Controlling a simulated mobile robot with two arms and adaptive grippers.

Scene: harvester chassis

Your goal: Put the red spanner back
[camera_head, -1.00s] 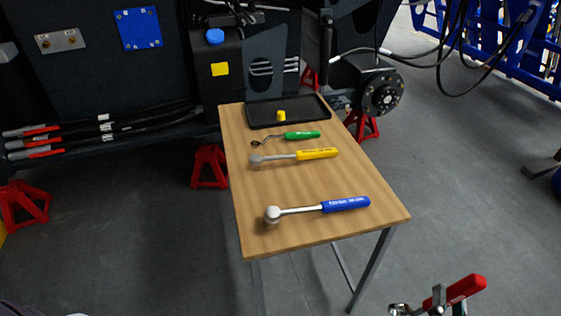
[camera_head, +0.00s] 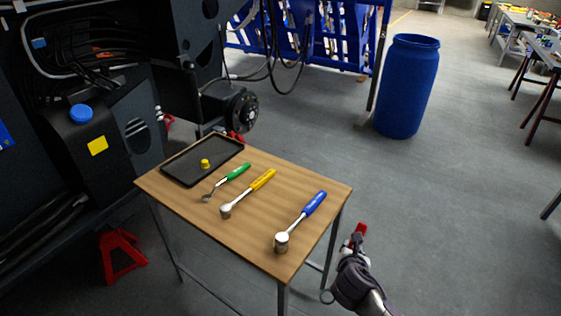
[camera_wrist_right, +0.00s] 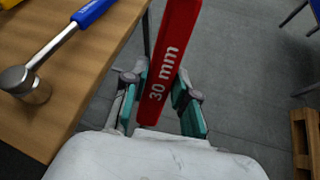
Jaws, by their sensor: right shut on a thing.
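The red spanner (camera_wrist_right: 172,60), marked "30 mm", is between the fingers of my right gripper (camera_wrist_right: 163,98), which is shut on it. In the head view the spanner's red handle (camera_head: 361,230) shows above my right gripper (camera_head: 353,244), just right of the table (camera_head: 180,205). On the table lie a blue-handled tool (camera_head: 313,203), a yellow-handled tool (camera_head: 262,180) and a green-handled tool (camera_head: 238,172). The blue tool's shaft and round head also show at the left of the right wrist view (camera_wrist_right: 52,46). My left gripper is not in view.
A black tray (camera_head: 178,170) with a small yellow piece (camera_head: 205,163) lies at the table's far left end. The dark chassis stands behind it. A blue barrel (camera_head: 407,90) stands at the back right. Open floor lies right of the table. A wooden pallet (camera_wrist_right: 304,140) shows in the right wrist view.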

